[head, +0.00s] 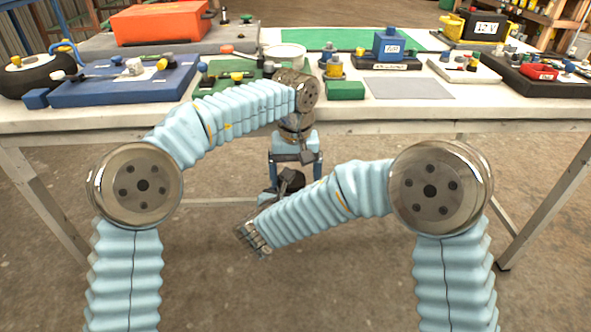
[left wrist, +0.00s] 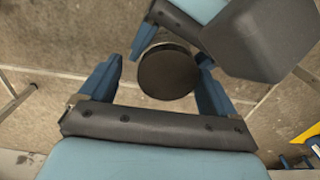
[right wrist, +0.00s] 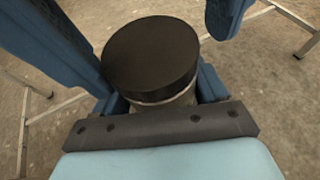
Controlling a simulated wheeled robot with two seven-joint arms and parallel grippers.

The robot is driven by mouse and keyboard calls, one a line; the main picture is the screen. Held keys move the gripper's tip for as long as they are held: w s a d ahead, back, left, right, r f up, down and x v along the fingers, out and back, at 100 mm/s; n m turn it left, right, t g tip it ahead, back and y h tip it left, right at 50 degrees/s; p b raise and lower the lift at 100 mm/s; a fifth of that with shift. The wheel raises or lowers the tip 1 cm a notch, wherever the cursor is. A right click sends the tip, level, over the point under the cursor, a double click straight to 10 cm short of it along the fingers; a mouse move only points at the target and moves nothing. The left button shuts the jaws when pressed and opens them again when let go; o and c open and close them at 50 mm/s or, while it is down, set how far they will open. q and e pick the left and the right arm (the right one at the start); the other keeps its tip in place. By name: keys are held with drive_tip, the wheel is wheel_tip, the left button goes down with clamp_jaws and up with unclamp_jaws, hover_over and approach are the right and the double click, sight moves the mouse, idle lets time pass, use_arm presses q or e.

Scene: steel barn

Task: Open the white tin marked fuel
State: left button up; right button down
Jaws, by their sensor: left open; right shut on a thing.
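A round tin with a wide, flat black lid (right wrist: 150,55) is held in the air in front of the table. Its pale body (right wrist: 168,97) shows only as a strip under the lid; no marking is visible. My right gripper (right wrist: 155,88) is shut on the tin below the lid. My left gripper (head: 296,172) points down above it and is open. In the left wrist view the lid (left wrist: 167,72) lies between the left fingers (left wrist: 160,82), with gaps visible. In the head view my grippers largely hide the tin.
The white table (head: 480,110) behind my arms is crowded: a blue board (head: 120,85), an orange case (head: 160,22), a green block (head: 345,90), a blue box (head: 390,46) and a grey mat (head: 410,88). Table legs stand at both sides. The floor below my grippers is clear.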

use_arm(q)
drive_tip(key=shift+c, duration=0.4)
drive_tip(key=shift+d, duration=0.2)
drive_tip(key=c, duration=1)
drive_tip(key=n, duration=0.5)
drive_tip(key=shift+d+r, duration=0.1)
drive_tip(key=shift+d, duration=0.05)
drive_tip(key=n, duration=0.5)
drive_tip(key=shift+w+n, duration=0.2)
drive_tip(key=shift+n, duration=0.1)
drive_tip(key=n, duration=0.9)
drive_tip(key=shift+w+a+n, duration=0.2)
drive_tip(key=shift+a+n, duration=0.1)
